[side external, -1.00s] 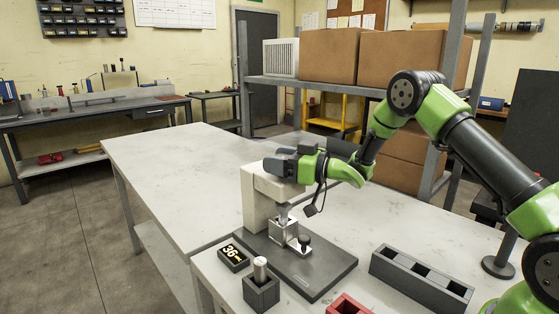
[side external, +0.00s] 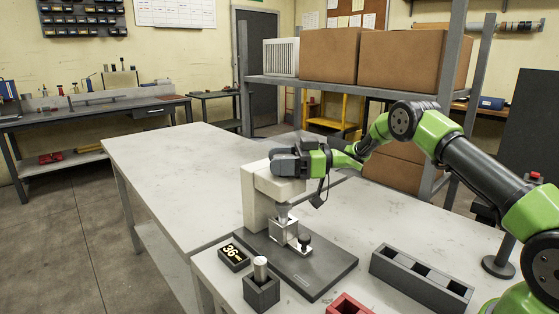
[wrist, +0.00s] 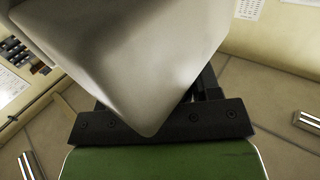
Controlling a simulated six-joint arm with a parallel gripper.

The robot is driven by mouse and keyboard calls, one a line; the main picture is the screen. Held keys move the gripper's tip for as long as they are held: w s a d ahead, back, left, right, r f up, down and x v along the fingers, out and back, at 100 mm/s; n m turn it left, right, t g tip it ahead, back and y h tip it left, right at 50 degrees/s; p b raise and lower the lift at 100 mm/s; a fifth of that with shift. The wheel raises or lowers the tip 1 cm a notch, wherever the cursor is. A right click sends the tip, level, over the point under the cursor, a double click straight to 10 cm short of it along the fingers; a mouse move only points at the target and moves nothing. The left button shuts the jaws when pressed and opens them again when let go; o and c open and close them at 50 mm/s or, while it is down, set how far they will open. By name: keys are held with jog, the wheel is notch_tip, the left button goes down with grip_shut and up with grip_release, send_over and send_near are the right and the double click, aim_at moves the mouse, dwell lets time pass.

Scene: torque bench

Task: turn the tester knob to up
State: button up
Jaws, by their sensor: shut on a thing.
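The tester (side external: 258,200) is a cream press-like body upright on a dark base plate (side external: 325,270). A metal fixture (side external: 283,231) with a small dark round handle (side external: 304,240) sits under its head. My gripper (side external: 281,164) is at the tester's head, on the upper far side, and shut. The tester knob and my fingertips are hidden there, so the knob's angle cannot be read. In the wrist view the pale tester head (wrist: 135,60) fills the upper middle, tilted, and covers the jaws.
A dark block (side external: 262,294) holds a pale cylinder (side external: 260,266). A dark tray with compartments (side external: 380,266) and a red bin (side external: 350,305) are at the front right. The left tabletop (side external: 165,160) is clear.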

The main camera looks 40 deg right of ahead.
jog(key=shift+s+n+g+y, duration=0.1)
jog(key=shift+n+g+y, duration=0.9)
jog(key=shift+g, duration=0.5)
jog(key=shift+a+n+g+y, duration=0.15)
jog(key=shift+n+g+y, duration=0.15)
jog(key=shift+n+g, duration=0.45)
jog(key=o, duration=0.9)
jog(key=shift+r+v, duration=0.15)
jog(key=shift+v, duration=0.7)
jog(key=shift+r+v, duration=0.1)
jog(key=shift+v, duration=0.7)
notch_tip(320, 180, up, 7)
jog(key=shift+a+f, duration=0.1)
jog(key=shift+f, duration=0.1)
jog(key=shift+c, duration=0.3)
